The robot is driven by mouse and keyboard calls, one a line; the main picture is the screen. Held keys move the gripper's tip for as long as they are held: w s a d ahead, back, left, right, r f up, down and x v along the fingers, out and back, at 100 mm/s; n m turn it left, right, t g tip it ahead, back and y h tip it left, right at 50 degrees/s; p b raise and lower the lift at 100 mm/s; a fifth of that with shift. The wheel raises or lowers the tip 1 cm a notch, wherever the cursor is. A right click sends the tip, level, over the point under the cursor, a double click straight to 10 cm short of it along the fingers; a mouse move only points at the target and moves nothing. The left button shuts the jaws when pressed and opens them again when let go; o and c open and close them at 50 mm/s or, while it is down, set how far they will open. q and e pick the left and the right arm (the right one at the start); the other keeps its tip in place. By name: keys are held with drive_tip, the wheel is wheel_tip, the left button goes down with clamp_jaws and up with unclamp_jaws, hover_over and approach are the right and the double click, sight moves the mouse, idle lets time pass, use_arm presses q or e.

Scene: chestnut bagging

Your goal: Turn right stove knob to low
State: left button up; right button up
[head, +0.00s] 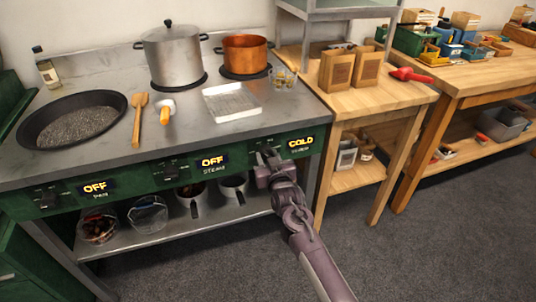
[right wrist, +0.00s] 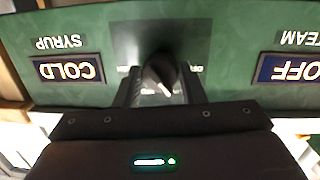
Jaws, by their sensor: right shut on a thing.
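The right stove knob (right wrist: 160,74) is a dark knob with a light pointer mark, on the green front panel (right wrist: 225,60). My right gripper (right wrist: 157,88) is shut on this knob, with one finger on each side of it. In the head view my right gripper (head: 268,160) covers the knob, beside the "COLD" display (head: 300,143) labelled SYRUP. The display also shows upside down in the right wrist view (right wrist: 68,70). The copper pot (head: 245,53) stands on the right rear burner. My left gripper is not in view.
Two other knobs sit by OFF displays, PAN (head: 95,187) and STEAM (head: 212,161). Containers fill the shelf below. A wooden table (head: 385,98) adjoins at right.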

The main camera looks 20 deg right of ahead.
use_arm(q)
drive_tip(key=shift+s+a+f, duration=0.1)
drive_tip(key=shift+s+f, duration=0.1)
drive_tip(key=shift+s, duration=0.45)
use_arm(e)
drive_tip(key=shift+m, duration=0.6)
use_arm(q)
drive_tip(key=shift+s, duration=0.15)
use_arm(e)
drive_tip(key=o, duration=1)
use_arm(q)
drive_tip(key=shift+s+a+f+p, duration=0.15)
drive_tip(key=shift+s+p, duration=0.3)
drive_tip(key=shift+p, duration=0.1)
use_arm(e)
drive_tip(key=s, duration=0.5)
drive_tip(key=s+r, duration=0.1)
drive_tip(key=s, duration=0.1)
drive_tip(key=shift+s+a, duration=0.1)
drive_tip(key=shift+s, duration=0.3)
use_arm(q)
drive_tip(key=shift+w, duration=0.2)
